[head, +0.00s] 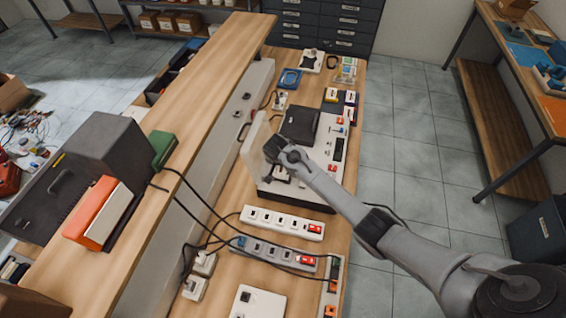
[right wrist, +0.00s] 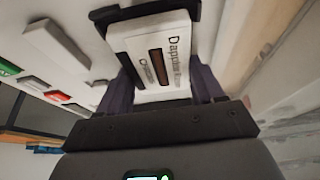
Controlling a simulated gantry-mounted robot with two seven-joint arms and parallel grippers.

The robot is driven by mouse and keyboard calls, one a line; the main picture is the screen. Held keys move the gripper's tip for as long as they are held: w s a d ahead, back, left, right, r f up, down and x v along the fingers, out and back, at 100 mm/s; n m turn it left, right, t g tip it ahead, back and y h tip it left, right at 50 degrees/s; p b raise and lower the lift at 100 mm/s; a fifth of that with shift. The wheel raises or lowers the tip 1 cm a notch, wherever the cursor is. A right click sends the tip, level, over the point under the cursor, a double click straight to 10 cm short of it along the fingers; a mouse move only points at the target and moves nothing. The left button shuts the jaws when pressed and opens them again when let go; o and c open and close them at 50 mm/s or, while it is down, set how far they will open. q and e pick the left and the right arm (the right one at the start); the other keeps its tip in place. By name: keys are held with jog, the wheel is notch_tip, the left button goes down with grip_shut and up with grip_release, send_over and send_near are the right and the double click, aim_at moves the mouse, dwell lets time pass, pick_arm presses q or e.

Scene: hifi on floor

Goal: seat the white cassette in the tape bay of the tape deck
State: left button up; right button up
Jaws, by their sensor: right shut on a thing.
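The tape deck (head: 322,158) is a white box with dark sides, lying on the wooden bench. A pale, see-through panel (head: 254,146) stands upright at its left. My right gripper (head: 274,168) is low over the deck's left part, beside that panel. In the right wrist view my gripper (right wrist: 160,92) is shut on the white cassette (right wrist: 157,58), which has a dark window and black lettering. The cassette's far end is at a black-edged part of the deck (right wrist: 143,14), seemingly the tape bay. I cannot tell whether it is inside. My left gripper is not in view.
White power strips (head: 282,222) and dark cables lie in front of the deck. Several small boxes (head: 332,95) stand behind it. A raised wooden shelf (head: 160,160) runs along the left. Floor lies open to the right.

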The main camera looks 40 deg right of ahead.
jog(key=shift+f, duration=0.2)
jog(key=o, duration=1.1)
jog(key=shift+r, duration=0.1)
jog(key=p+v, duration=0.3)
jog(key=v, duration=0.2)
jog(key=w+d+p+v, duration=0.1)
jog(key=p+v, duration=0.1)
jog(key=v, duration=0.3)
jog(key=r+p+v, duration=0.1)
jog(key=p+v, duration=0.2)
jog(key=v, duration=0.3)
jog(key=shift+w+d+p, duration=0.15)
jog(key=shift+d+p, duration=0.15)
jog(key=shift+d, duration=0.1)
dwell(0.4)
